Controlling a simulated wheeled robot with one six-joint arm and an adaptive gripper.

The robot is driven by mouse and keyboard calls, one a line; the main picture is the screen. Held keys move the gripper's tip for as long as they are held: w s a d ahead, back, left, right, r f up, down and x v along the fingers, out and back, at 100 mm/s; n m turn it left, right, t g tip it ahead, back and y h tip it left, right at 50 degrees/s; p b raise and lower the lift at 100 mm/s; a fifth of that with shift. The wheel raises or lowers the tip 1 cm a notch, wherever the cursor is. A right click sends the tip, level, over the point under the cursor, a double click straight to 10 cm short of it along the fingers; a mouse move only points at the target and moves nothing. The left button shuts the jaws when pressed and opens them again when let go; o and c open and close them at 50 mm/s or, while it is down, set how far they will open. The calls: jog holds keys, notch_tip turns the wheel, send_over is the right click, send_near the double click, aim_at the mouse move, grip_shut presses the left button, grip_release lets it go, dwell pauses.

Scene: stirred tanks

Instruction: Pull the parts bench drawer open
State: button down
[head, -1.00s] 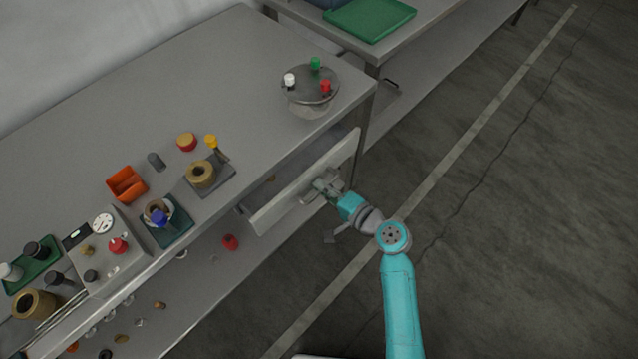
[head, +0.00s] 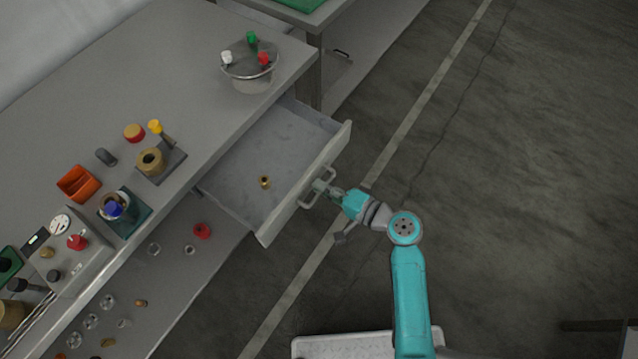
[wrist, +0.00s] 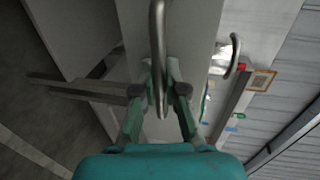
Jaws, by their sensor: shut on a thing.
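The parts bench drawer (head: 232,168) stands well out from the bench (head: 185,75), its grey inside showing in the head view. A small brass-coloured part (head: 265,182) lies on the drawer floor. The drawer's bar handle (head: 304,203) is on its front panel. My gripper (head: 325,187) is at the handle. In the wrist view my gripper (wrist: 161,92) has its fingers on either side of the handle bar (wrist: 157,45), closed on it.
On the bench top are a round tank (head: 251,75) with coloured caps, an orange bin (head: 79,184), and a gauge box (head: 70,245). A lower shelf (head: 180,275) holds several small parts. The floor (head: 510,170) to the right is open.

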jog(key=c, duration=1.2)
grip_release()
jog(key=v, duration=1.2)
jog(key=shift+f, duration=0.1)
